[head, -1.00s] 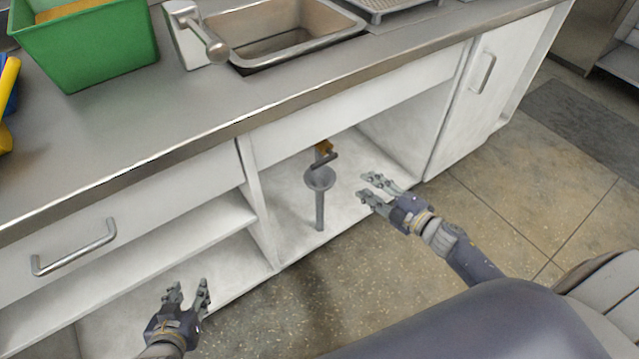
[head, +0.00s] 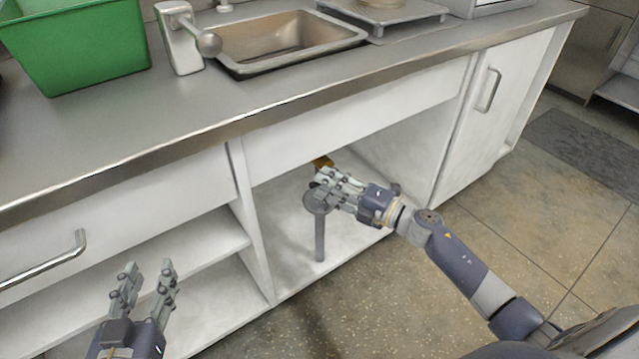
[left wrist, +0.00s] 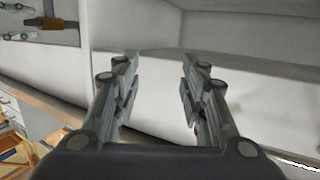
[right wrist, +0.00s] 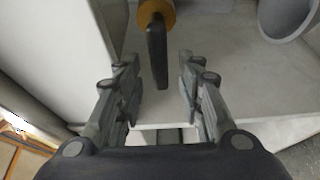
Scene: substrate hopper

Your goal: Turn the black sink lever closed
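The black lever (right wrist: 157,55) hangs from a brass-coloured valve (right wrist: 155,12) in the right wrist view. In that view it runs down between the two open fingertips of my right gripper (right wrist: 158,68), with a gap on each side. I cannot tell how deep it sits between them. In the head view my right gripper (head: 326,184) is inside the open cabinet under the sink and hides the lever; only a bit of the valve (head: 322,161) shows. My left gripper (head: 149,266) is open and empty before the left shelves; it also shows in the left wrist view (left wrist: 160,70).
A grey funnel on a pipe (head: 320,235) stands just below my right gripper. A cabinet divider (head: 250,210) is to the left. Above are the counter edge, the sink (head: 285,40) and a green bin (head: 75,50). The floor in front is clear.

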